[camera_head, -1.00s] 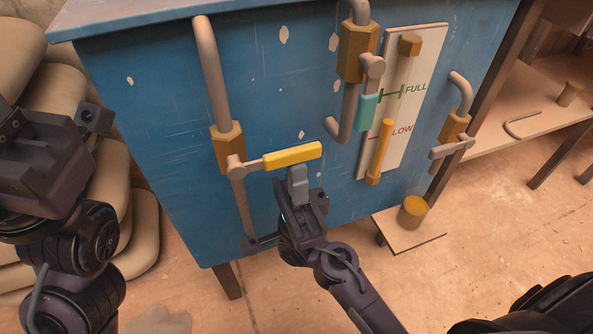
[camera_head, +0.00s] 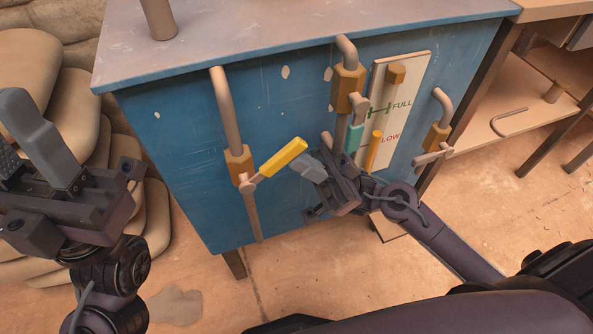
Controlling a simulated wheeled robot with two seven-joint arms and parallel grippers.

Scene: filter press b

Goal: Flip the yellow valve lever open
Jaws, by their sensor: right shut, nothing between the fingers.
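The yellow valve lever (camera_head: 283,157) is on the left pipe (camera_head: 226,112) of the blue tank's front face. It points right and tilts upward from its pivot at the brass fitting (camera_head: 240,165). My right gripper (camera_head: 300,164) is shut and empty, its fingertips just right of and below the lever's free end. I cannot tell whether they touch it. My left gripper (camera_head: 45,145) is at the left edge of the view, away from the lever. Its fingers stand up and look spread apart.
A teal-handled valve (camera_head: 354,136) and a level gauge board (camera_head: 398,140) marked FULL and LOW are right of the lever. Another valve (camera_head: 433,155) is at the tank's right edge. Stacked sacks (camera_head: 60,70) are at left, a wooden shelf (camera_head: 480,115) at right.

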